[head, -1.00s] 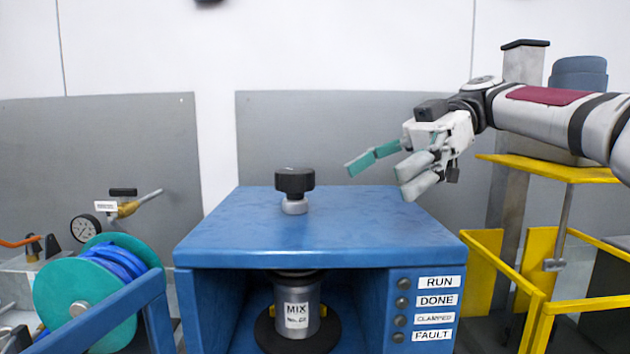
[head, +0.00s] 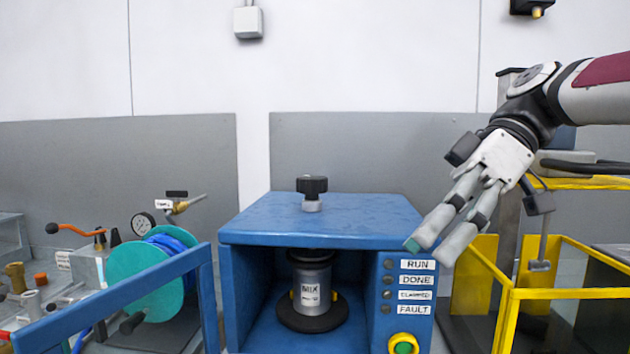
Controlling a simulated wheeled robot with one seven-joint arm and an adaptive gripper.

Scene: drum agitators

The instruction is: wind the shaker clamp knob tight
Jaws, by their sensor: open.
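The black clamp knob (head: 312,186) stands on a short grey stem on top of the blue shaker cabinet (head: 325,218). A grey can labelled MIX (head: 312,284) stands upright inside the cabinet on a dark round base, under the top. My gripper (head: 428,249) is to the right of the knob and lower in the picture, its fingers pointing down and left in front of the cabinet's right side. It is open and empty, apart from the knob. One fingertip is teal.
The cabinet's right panel has RUN, DONE, CLAMPED and FAULT labels (head: 416,287) with dark lamps, and a green button in a yellow ring (head: 403,345) below. A teal hose reel (head: 140,287) is at left. Yellow rails (head: 508,300) stand at right. Space above the knob is clear.

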